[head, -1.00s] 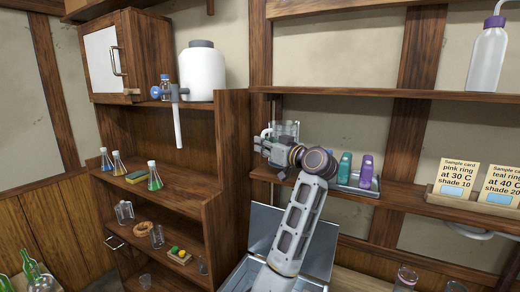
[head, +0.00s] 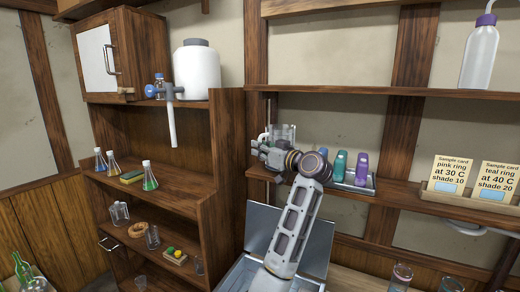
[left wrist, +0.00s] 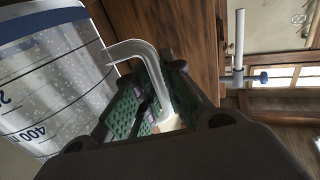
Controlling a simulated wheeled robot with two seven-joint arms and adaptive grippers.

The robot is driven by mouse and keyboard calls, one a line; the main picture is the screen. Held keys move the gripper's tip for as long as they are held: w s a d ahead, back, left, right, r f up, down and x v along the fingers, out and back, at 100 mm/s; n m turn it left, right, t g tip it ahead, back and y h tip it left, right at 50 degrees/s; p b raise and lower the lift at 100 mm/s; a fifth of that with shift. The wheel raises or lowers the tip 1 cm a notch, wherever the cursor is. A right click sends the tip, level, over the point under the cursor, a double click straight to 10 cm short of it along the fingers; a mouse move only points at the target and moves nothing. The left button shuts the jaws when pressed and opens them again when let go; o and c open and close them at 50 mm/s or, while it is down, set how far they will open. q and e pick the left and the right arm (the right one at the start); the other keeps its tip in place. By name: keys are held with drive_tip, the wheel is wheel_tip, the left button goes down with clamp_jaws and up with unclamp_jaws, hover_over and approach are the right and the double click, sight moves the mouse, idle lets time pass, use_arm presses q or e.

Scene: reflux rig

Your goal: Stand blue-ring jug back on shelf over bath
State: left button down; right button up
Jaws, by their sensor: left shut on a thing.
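The blue-ring jug is a clear glass jug (head: 288,131) in the head view, partly hidden behind my gripper. The jug is at the left end of the middle shelf (head: 400,198), above the bath (head: 245,275). My gripper hides its base, so I cannot tell whether it touches the shelf. My right gripper is out of view.
A tray (head: 360,188) with several coloured bottles stands on the shelf just right of my arm. Sample cards (head: 450,173) stand farther right. A wooden cabinet (head: 228,150) rises close on the left. The bath's lid (head: 318,245) is raised below the shelf.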

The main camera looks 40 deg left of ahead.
use_arm(q)
drive_tip(key=shift+f, duration=0.35)
idle(0.4)
drive_tip(key=shift+c, duration=1.2)
unclamp_jaws()
drive_tip(key=shift+d, duration=0.1)
drive_tip(key=shift+s+d+p, duration=0.1)
drive_tip(key=shift+d+p, duration=0.5)
drive_tip(key=shift+d, duration=0.4)
drive_tip(key=shift+s+d+p, duration=0.1)
drive_tip(key=shift+d+p, duration=0.55)
drive_tip(key=shift+d, duration=0.7)
idle(0.4)
drive_tip(key=shift+o, duration=1.2)
